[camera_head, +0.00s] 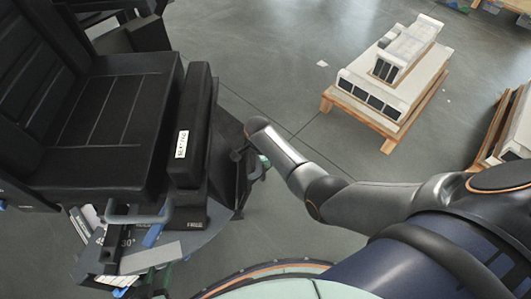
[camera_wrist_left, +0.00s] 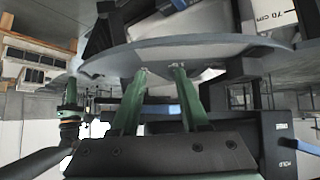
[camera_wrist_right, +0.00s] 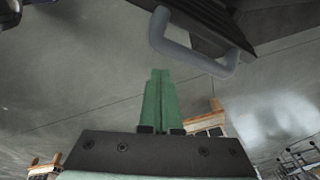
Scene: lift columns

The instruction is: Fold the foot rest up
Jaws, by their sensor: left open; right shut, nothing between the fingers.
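A black padded chair (camera_head: 112,110) fills the left of the head view. A narrow black pad (camera_head: 190,120) with a white label stands along the seat's right edge; I cannot tell surely whether it is the foot rest. My right gripper (camera_head: 262,162) is just right of the dark structure below this pad, mostly hidden by its arm. In the right wrist view its green fingers (camera_wrist_right: 160,75) are shut and empty, below a grey U-shaped handle (camera_wrist_right: 190,50) and apart from it. My left gripper (camera_wrist_left: 161,70) is open at the rim of a grey round plate (camera_wrist_left: 195,48); contact is unclear.
The round plate (camera_head: 185,245) with angle marks lies under the chair. A grey handle (camera_head: 140,215) is on the chair's near side. Pallets with pale goods (camera_head: 390,80) stand at the upper right.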

